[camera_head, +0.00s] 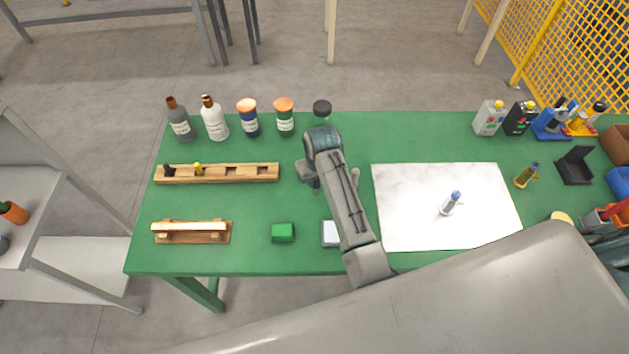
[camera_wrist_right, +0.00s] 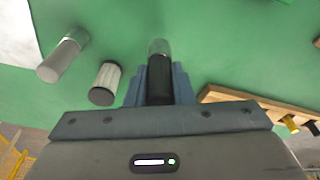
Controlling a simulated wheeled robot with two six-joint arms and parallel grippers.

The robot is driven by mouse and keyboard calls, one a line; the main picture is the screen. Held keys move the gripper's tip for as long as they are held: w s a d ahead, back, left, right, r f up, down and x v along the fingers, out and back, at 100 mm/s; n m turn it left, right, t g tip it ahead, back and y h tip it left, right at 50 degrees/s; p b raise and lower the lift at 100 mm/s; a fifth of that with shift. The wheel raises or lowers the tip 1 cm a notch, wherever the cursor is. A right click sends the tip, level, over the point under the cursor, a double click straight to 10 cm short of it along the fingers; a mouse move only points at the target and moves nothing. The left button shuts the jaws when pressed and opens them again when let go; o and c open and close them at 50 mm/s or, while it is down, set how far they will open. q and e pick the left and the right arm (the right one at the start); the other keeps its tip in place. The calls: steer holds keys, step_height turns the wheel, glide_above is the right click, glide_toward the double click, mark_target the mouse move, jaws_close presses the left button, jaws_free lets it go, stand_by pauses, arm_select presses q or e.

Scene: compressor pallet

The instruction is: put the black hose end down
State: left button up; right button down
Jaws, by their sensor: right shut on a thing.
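My right gripper (camera_head: 311,180) points down over the green table, to the right of the wooden rack, and is largely hidden by its own arm in the head view. In the right wrist view its blue-grey fingers are shut on the black hose end (camera_wrist_right: 159,92), a dark cylinder with a paler, see-through-looking tip. The tip points away from the fingers, over green table surface. I cannot tell whether it touches the table. The hose end is hidden in the head view. The wooden rack (camera_head: 240,173) holds a black piece (camera_head: 169,171) and a yellow piece (camera_head: 198,169) at its left.
In the right wrist view a pleated white cylinder (camera_wrist_right: 107,80) and a grey cylinder (camera_wrist_right: 63,52) stand close to the fingers. Bottles (camera_head: 215,120) and orange-lidded jars (camera_head: 284,117) line the back. A green block (camera_head: 282,232) and a white board (camera_head: 405,220) lie nearer the front.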

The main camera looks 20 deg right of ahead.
mark_target(315, 185)
steer(key=shift+w+a+r, duration=0.1)
steer(key=shift+w+a, duration=0.15)
steer(key=shift+w, duration=0.1)
step_height(315, 185, down, 3)
steer(key=shift+s+r+p, duration=0.15)
steer(key=shift+r+p, duration=0.05)
steer(key=shift+p, duration=0.75)
steer(key=shift+d+f, duration=0.1)
steer(key=shift+f, duration=0.45)
arm_select(q)
steer(key=shift+s+a+r, duration=0.15)
steer(key=shift+s+r, duration=0.65)
steer(key=shift+r, duration=0.2)
steer(key=shift+w, duration=0.2)
arm_select(e)
steer(key=c, duration=1.3)
jaws_free()
steer(key=shift+f, duration=0.1)
steer(key=shift+o, duration=0.2)
